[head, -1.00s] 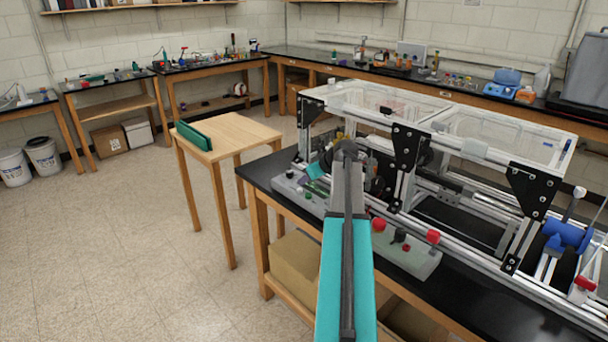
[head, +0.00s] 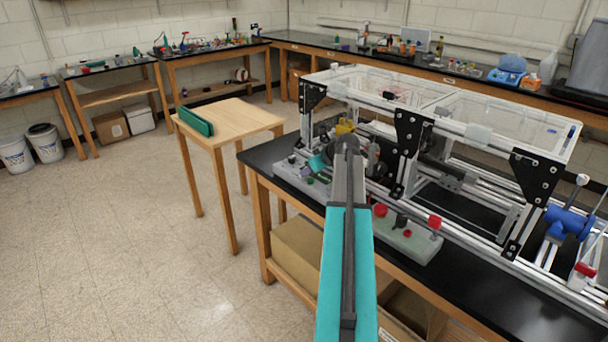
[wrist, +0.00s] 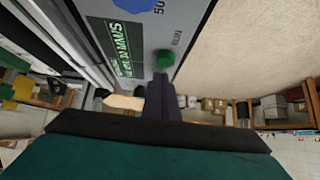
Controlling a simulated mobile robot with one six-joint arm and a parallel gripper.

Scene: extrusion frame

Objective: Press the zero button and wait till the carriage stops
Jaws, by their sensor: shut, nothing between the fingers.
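In the wrist view my gripper (wrist: 165,88) is shut and empty. Its dark fingertips are just below a green button (wrist: 165,59) beside the label "RUN"; whether they touch it I cannot tell. The button is on a grey control panel (wrist: 150,40) with a green-lettered display (wrist: 118,48) reading in MM/S and a blue knob (wrist: 133,5) near "50". I see no label reading zero. In the head view my arm partly hides the control box (head: 288,172). I cannot surely pick out the carriage; a yellow part (head: 345,127) shows inside the extrusion frame (head: 408,150).
A blue part (head: 567,222) is on the frame's right end. A wooden table (head: 235,122) with a green object stands left, with open floor before it.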

